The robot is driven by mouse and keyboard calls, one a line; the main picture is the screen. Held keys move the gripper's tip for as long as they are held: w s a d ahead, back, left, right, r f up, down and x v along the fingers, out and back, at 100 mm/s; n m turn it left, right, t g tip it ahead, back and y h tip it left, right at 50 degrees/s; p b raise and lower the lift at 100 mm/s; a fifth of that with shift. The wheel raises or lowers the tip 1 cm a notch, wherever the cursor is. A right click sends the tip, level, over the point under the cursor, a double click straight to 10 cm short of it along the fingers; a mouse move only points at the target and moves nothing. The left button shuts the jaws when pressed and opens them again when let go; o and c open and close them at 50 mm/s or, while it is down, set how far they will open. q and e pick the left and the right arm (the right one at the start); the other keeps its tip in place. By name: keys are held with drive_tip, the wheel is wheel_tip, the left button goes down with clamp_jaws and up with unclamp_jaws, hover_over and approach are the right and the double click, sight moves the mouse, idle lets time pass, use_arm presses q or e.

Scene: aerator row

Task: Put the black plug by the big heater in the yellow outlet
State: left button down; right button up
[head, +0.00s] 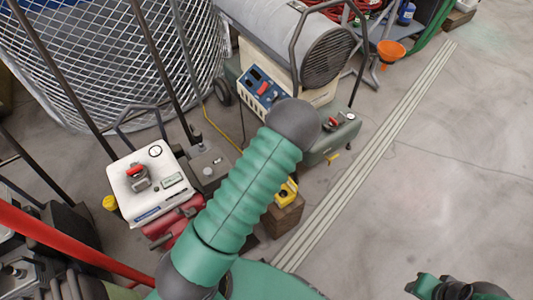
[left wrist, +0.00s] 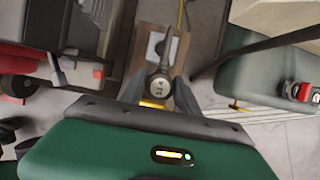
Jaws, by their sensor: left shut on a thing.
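In the left wrist view my left gripper (left wrist: 159,78) is shut on the black plug (left wrist: 159,88), whose round end faces the camera; a dark stem runs up from it. The yellow outlet (head: 288,191) sits on a wooden block beside my left arm in the head view, partly covered by the arm. In the left wrist view a yellow part (left wrist: 150,103) shows just below the plug; I cannot tell whether they touch. The big heater (head: 325,60) is a grey cylinder at the top. My left gripper is hidden in the head view. My right gripper (head: 427,286) is at the lower right, its jaws unclear.
The wooden block (left wrist: 147,52) shows behind the plug. A white machine with a red knob (head: 147,182) stands left of my arm. A green tank (head: 335,140) stands to the right. An orange funnel (head: 390,50) is farther back. The floor at the right is clear.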

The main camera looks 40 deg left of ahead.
use_arm(q)
drive_tip(key=s+d+p, duration=0.2)
drive_tip(key=d, duration=0.6)
drive_tip(key=shift+s+d, duration=0.25)
drive_tip(key=shift+r, duration=0.15)
